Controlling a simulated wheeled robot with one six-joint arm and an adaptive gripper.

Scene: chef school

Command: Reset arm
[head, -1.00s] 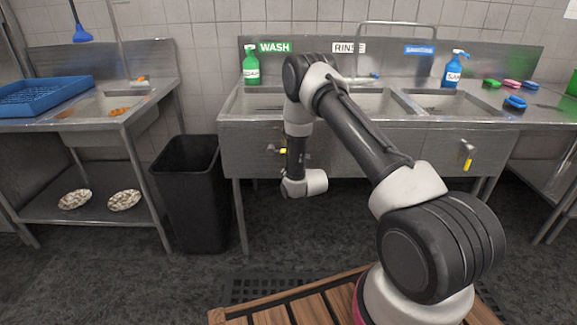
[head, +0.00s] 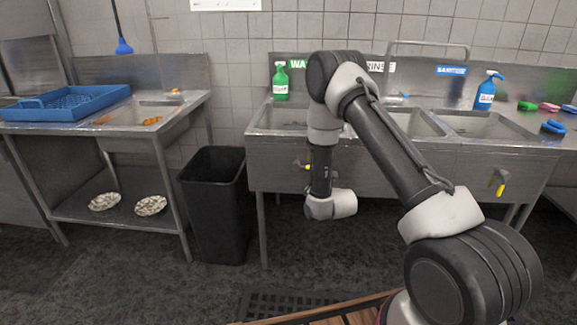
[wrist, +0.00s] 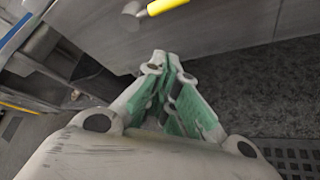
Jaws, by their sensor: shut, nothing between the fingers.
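My arm (head: 400,150) is raised and bent in the head view, with its wrist hanging down in front of the three-basin sink (head: 380,170). The gripper end is hidden behind the wrist in the head view. In the wrist view my gripper (wrist: 163,62) is shut, its green-padded fingers together and nothing between them. The fingertips point toward the grey front panel of the sink (wrist: 215,42), where a yellow-handled valve (wrist: 160,8) shows above them. I cannot tell the exact gap to the panel.
A black bin (head: 215,205) stands left of the sink. A side counter (head: 75,128) holds a blue rack (head: 65,103), with two plates (head: 127,204) on its lower shelf. A green bottle (head: 280,82) and a blue bottle (head: 487,92) stand on the sink.

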